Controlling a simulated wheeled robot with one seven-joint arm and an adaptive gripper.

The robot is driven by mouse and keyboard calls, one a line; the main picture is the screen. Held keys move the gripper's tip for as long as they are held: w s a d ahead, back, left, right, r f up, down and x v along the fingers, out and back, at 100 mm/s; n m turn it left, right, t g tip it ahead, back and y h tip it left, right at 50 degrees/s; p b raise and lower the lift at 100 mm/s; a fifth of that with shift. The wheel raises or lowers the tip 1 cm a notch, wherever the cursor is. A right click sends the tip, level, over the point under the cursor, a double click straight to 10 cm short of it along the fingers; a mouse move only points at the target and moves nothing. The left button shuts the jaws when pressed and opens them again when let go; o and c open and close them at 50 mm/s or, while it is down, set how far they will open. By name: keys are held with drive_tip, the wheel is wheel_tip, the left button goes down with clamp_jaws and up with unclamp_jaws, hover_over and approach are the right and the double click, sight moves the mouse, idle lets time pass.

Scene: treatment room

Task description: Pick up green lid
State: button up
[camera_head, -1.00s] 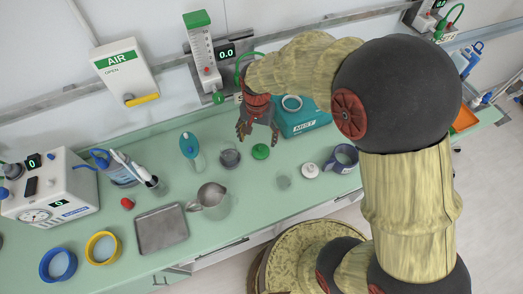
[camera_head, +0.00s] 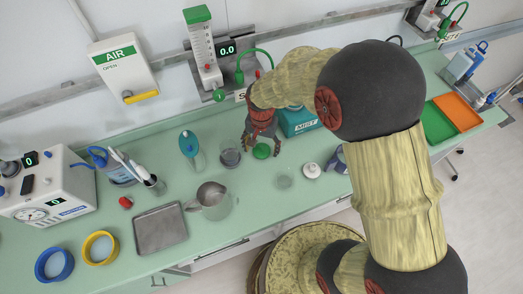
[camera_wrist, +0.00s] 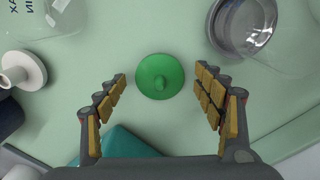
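In the wrist view the green lid (camera_wrist: 160,77) shows whole, just beyond and between my fingertips. My gripper (camera_head: 262,146) hangs pointing down over the lid in the head view. In the wrist view my gripper (camera_wrist: 160,88) is open, one finger on each side, with nothing between the pads. The fingers look clear of the lid; their height above it is hard to tell.
A white lid (camera_head: 311,170) and a teal box (camera_head: 300,121) are to the right. A metal jug (camera_head: 209,196) and tray (camera_head: 160,229) stand nearer the front left.

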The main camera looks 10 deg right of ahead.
drive_tip(key=shift+c, duration=1.2)
drive_tip(key=c, duration=0.8)
drive_tip(key=shift+r, duration=0.1)
